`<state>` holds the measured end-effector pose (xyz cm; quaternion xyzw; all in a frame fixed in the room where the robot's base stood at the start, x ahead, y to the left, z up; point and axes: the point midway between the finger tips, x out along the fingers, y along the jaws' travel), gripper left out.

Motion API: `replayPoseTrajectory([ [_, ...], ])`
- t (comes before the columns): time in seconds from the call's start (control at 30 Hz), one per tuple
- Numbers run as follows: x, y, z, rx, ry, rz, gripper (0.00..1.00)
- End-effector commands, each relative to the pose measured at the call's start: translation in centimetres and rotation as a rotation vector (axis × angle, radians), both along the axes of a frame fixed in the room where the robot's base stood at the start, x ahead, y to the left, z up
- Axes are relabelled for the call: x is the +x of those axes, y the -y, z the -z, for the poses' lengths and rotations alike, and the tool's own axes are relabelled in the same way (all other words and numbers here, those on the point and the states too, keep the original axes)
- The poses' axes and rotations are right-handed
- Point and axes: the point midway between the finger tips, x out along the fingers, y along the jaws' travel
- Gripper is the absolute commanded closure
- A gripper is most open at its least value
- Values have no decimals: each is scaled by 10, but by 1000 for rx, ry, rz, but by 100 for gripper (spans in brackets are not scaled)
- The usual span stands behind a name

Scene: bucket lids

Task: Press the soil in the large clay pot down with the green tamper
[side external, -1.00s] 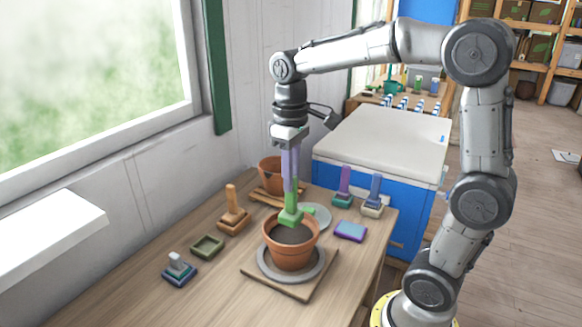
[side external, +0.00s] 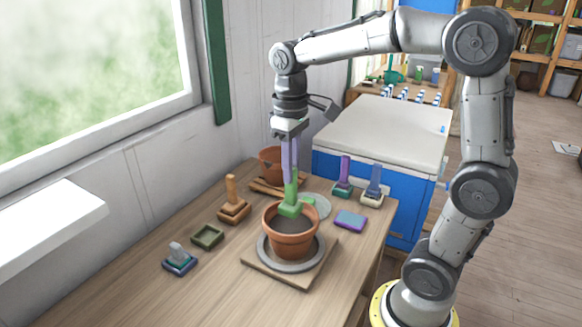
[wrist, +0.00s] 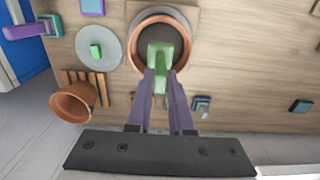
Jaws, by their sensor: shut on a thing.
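The large clay pot (side external: 291,242) stands upright on a grey round saucer on a wooden board, with dark soil (side external: 292,226) inside. My gripper (side external: 290,190) points straight down over it, its long purple fingers shut on the green tamper (side external: 289,208). The tamper's block is at the pot's mouth, toward the back of the opening in the side view. In the wrist view the tamper (wrist: 161,52) lies over the soil within the pot's rim (wrist: 137,28). Whether its underside touches the soil is hidden.
A grey disc with a green knob (wrist: 88,48) lies beside the pot. A smaller clay pot (side external: 270,165) stands behind. Several coloured tampers and blocks, including an orange one (side external: 233,208) and a purple one (side external: 350,220), stand around.

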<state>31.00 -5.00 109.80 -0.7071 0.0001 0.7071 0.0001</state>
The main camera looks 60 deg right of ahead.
Motion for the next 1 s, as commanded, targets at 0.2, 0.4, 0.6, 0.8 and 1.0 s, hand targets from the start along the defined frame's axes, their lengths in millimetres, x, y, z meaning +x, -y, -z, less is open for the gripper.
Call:
replayPoseTrajectory([
  [0.2,0,0,3,0,0,0,100],
  [0.4,0,0,8,0,0,0,100],
  [0.6,0,0,12,0,0,0,100],
  [0.8,0,0,17,0,0,0,100],
  [1.0,0,0,21,0,1,0,100],
])
